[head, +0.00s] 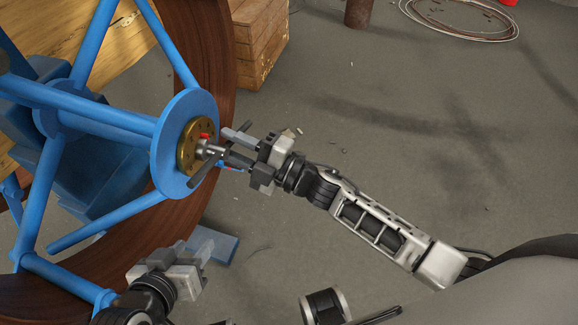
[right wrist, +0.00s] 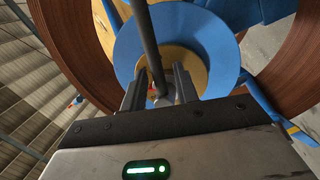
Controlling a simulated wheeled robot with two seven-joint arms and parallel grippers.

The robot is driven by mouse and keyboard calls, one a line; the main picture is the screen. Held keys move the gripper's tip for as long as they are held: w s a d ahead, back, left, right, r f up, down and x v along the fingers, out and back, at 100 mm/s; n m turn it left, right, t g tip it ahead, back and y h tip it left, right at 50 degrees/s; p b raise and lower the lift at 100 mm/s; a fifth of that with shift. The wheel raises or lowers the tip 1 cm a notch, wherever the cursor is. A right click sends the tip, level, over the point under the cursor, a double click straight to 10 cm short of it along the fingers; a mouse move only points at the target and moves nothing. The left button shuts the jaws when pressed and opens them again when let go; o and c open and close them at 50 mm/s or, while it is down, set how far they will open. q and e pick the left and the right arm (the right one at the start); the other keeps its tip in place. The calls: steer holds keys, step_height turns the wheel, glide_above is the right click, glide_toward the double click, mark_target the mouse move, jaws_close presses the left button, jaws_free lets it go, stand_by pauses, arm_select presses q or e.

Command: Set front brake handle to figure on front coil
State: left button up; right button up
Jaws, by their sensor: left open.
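The front brake handle (head: 204,170) is a dark grey bar on a metal hub in front of a round brass plate (head: 187,150). The plate sits on the blue disc (head: 171,172) of the front coil. A small red mark (head: 204,135) shows by the brass plate. My right gripper (head: 231,147) is open, its fingers apart and pointing at the hub. In the right wrist view the handle bar (right wrist: 146,38) runs up from between the fingers, with gaps visible on both sides. My left gripper (head: 196,254) is open and empty, low and apart from the handle. I cannot make out a figure.
Blue spokes (head: 96,47) and a brown coil rim (head: 207,45) surround the handle. A blue foot (head: 212,246) lies on the floor beyond my left gripper. A wooden crate (head: 261,42) stands behind. The grey floor to the right is mostly clear.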

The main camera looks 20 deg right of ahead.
arm_select(q)
steer(key=shift+a+r+p, duration=0.2)
steer(key=shift+r+p, duration=0.15)
steer(key=shift+r, duration=0.35)
arm_select(e)
steer(key=v, duration=1.5)
steer(key=shift+d+r, duration=0.1)
